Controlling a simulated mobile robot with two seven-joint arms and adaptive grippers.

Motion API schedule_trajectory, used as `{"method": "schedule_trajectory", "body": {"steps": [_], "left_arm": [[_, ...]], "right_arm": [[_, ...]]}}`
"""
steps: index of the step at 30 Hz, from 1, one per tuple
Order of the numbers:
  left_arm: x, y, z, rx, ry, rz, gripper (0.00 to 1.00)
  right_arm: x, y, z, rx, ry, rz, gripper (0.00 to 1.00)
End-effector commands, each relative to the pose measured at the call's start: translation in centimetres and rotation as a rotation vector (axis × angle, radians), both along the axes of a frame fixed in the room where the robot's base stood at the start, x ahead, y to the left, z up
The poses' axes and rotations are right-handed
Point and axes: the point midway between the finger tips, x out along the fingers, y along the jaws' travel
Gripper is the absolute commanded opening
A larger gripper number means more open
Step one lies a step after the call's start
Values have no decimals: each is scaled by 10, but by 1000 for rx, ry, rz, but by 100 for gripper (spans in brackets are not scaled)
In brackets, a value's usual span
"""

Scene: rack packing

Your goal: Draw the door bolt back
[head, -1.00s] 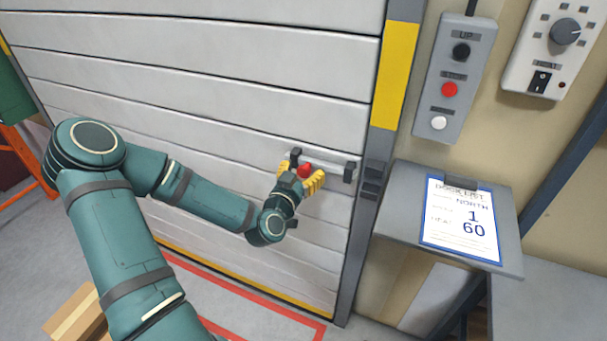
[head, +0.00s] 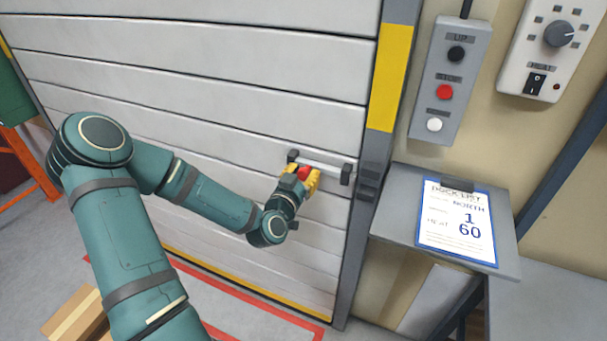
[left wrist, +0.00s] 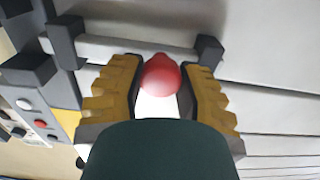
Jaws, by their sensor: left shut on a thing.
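The door bolt is a light grey bar (head: 324,171) held by dark brackets, low on the right side of the slatted door (head: 200,90). Its red knob (head: 304,173) also shows in the left wrist view (left wrist: 161,76). My left gripper (head: 307,178) has its yellow fingers shut on the red knob, one on each side of it. The bar runs behind the fingers in the left wrist view. A dark keeper (head: 369,184) sits on the door frame, right of the bolt. The bar's right end shows at the right bracket, apart from the keeper. My right gripper is not in view.
A grey button box (head: 451,80) and a heat dial panel (head: 550,48) are on the wall at right. A shelf with a dock list sheet (head: 458,222) juts out below them. A cardboard box (head: 78,315) is at the lower left.

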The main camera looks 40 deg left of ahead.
Motion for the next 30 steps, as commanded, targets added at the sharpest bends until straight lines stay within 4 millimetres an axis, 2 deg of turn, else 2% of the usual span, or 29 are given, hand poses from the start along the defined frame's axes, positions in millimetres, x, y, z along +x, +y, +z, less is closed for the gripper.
{"method": "schedule_trajectory", "body": {"steps": [8,9,10,11,22,26,30], "left_arm": [[1,-1,1,1,-4,-3,0],[1,-1,1,1,-4,-3,51],[1,-1,1,1,-4,-3,62],[1,-1,1,1,-4,-3,67],[0,-1,3,2,-3,-3,67],[1,-1,13,5,-4,-4,67],[0,-1,31,7,-4,-4,67]], "right_arm": [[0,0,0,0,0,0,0],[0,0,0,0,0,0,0],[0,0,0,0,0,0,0],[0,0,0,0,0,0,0],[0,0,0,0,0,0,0],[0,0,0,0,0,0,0],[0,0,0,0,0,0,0]]}}
